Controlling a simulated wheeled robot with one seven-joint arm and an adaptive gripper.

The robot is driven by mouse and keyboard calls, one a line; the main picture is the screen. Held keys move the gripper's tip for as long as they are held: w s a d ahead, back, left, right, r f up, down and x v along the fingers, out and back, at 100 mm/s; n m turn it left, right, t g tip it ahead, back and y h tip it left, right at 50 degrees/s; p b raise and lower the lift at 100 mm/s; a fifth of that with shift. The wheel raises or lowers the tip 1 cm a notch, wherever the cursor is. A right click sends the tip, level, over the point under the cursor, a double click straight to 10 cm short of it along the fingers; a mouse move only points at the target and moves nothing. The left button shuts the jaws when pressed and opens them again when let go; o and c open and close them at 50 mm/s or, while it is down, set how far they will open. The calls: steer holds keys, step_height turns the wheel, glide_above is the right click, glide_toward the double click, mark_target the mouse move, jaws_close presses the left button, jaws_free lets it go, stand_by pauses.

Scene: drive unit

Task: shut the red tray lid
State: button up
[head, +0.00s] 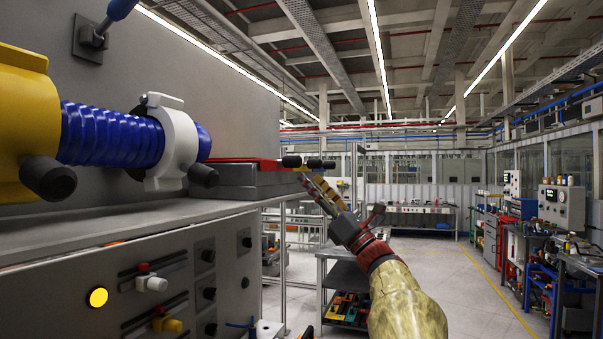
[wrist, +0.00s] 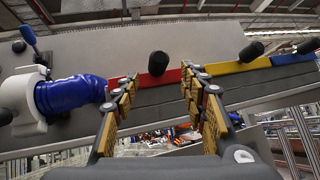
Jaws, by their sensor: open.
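My gripper (head: 322,192) is open and empty, just right of and slightly below the tray's end. In the wrist view the red lid and knob appear between its fingers (wrist: 158,82).
A yellow lid (wrist: 238,66) and a blue lid (wrist: 293,59) sit right of the red one, each with a black knob nearby. A blue hose with a white clamp (head: 170,142) stands left of the tray. A control panel (head: 130,280) is below the shelf.

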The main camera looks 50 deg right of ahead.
steer(key=shift+v, duration=2)
steer(key=shift+w, duration=0.1)
